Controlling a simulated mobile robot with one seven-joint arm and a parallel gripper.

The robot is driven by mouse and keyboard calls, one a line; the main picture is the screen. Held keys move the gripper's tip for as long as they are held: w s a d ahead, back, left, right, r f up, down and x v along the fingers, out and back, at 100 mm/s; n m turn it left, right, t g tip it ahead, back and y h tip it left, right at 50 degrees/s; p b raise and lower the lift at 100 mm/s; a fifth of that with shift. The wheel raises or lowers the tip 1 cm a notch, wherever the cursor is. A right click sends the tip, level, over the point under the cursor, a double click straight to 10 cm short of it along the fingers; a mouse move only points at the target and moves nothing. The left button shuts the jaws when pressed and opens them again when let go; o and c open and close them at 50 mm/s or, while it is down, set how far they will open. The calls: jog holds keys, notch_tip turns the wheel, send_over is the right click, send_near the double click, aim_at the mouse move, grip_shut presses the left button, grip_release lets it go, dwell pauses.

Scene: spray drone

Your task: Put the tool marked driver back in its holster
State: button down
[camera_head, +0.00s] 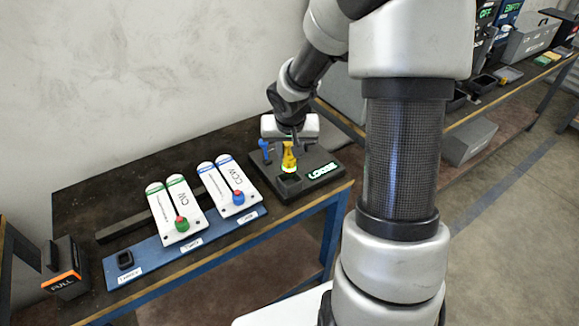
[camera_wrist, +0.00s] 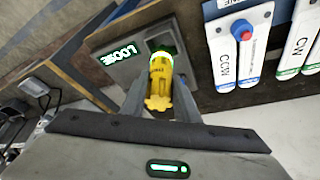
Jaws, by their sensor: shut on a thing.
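A yellow tool (camera_head: 289,158) with a bright band near its lower end stands upright between the fingers of my gripper (camera_head: 291,141). In the wrist view the yellow tool (camera_wrist: 159,85) lies between both fingers of my gripper (camera_wrist: 160,100), which is shut on it. Its lower end is at or just above a dark block (camera_head: 291,184) on a grey base plate; I cannot tell whether they touch. The marking on the tool is too small to read. A small black open holder (camera_head: 125,260) sits on the blue strip at left, with an unreadable label in front.
The grey base plate (camera_head: 323,186) shows a green "LOOSE" sign and bears a blue piece (camera_head: 265,148). White CW (camera_head: 171,213) and CCW (camera_head: 222,186) panels stand between it and the holder.

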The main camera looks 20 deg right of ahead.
aim_at(290, 159)
jog(key=shift+f+b, duration=0.55)
jog(key=shift+f, duration=1.35)
jog(key=shift+f, duration=0.2)
jog(key=c, duration=1.4)
grip_release()
jog(key=shift+o, duration=0.2)
jog(key=shift+r, duration=0.15)
jog(key=shift+r, duration=0.35)
jog(key=p+v, duration=0.3)
jog(key=v, duration=0.8)
jog(key=shift+r+p, duration=0.15)
jog(key=shift+p, duration=0.2)
jog(key=shift+s+a, duration=0.1)
jog(key=shift+s, duration=0.05)
